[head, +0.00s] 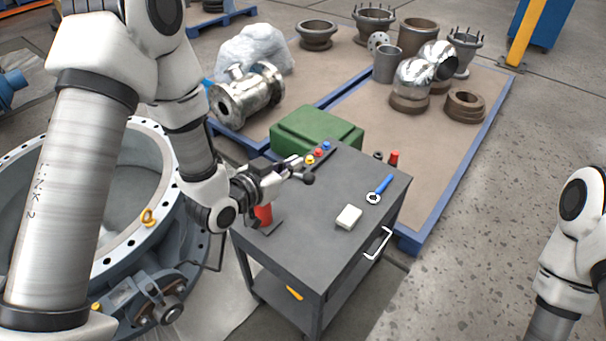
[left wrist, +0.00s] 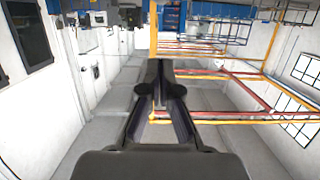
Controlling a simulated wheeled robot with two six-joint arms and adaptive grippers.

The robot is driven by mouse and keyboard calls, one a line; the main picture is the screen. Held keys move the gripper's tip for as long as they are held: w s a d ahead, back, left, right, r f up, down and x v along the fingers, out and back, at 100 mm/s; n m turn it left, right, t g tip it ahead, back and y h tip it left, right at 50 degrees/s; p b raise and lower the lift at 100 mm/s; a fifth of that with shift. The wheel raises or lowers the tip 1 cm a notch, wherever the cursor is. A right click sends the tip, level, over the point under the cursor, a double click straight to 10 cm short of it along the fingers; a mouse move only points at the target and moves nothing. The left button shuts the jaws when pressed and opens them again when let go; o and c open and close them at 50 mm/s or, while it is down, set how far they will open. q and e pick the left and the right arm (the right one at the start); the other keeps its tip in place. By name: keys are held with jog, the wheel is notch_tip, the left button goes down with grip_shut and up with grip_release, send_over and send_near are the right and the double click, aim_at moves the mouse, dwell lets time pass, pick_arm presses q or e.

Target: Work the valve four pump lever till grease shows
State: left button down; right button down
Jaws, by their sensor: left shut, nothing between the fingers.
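A large grey flanged valve body (head: 118,262) lies at the left in the head view, partly behind my left arm. A small red pump body (head: 263,214) stands on a dark base at the left edge of the grey cart. A dark round knob (head: 308,178), seemingly the lever's end, shows just right of my left gripper (head: 290,166). My left gripper is shut and empty above the cart. Whether it touches the lever I cannot tell. In the left wrist view its closed fingers (left wrist: 160,95) point at the room. No grease can be made out. My right gripper is out of view.
The cart top (head: 325,240) carries a blue-handled wrench (head: 382,186), a white block (head: 348,217), a red container (head: 394,158) and a row of coloured pieces (head: 318,153). A green box (head: 316,132) stands behind. Metal fittings sit on the blue-edged pallet (head: 440,200).

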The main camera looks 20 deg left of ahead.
pick_arm(q)
jog(key=w+d+f+p, duration=0.1)
jog(key=w+f+p, duration=0.1)
jog(key=f, duration=0.3)
jog(key=shift+w, duration=0.8)
jog(key=shift+d, duration=0.15)
